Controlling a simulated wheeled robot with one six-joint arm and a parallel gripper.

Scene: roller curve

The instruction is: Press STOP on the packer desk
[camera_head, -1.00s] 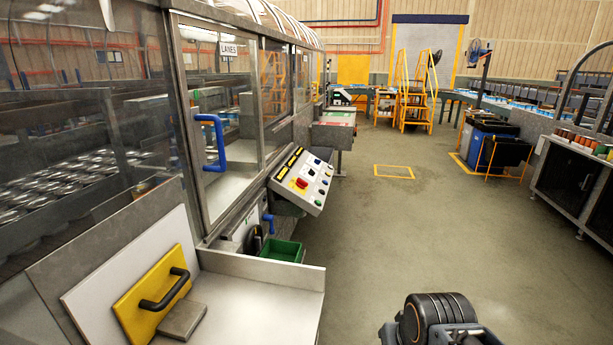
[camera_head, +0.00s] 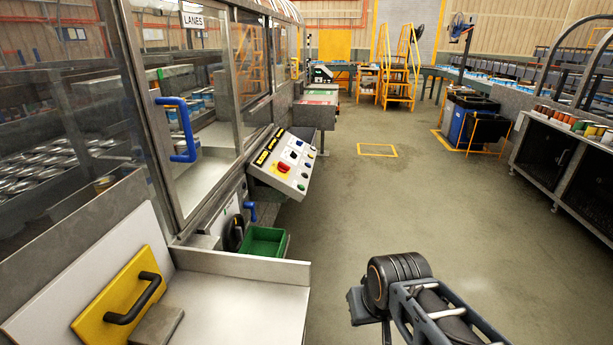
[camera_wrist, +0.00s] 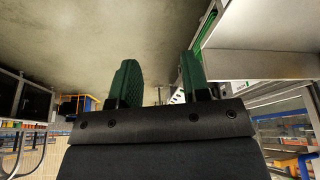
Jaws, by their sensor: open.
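A sloped control desk (camera_head: 304,182) with a pale face is fixed to the side of the glazed machine, left of centre in the head view. It carries a large red button (camera_head: 283,168) on a yellow patch, plus several small buttons and dark displays. Its lettering is too small to read, so I cannot tell whether this is the packer desk or which button is STOP. In the wrist view my gripper (camera_wrist: 158,80) shows two green fingers, apart and with nothing between them. In the head view only my arm shows; my gripper is not visible there and touches no button in view.
A metal counter (camera_head: 235,300) with a yellow handled plate (camera_head: 115,310) stands at lower left. A green bin (camera_head: 265,241) sits beyond it, below the desk. A blue door handle (camera_head: 180,130) sticks out from the machine marked LANES. The floor (camera_head: 380,210) right of the desk is clear.

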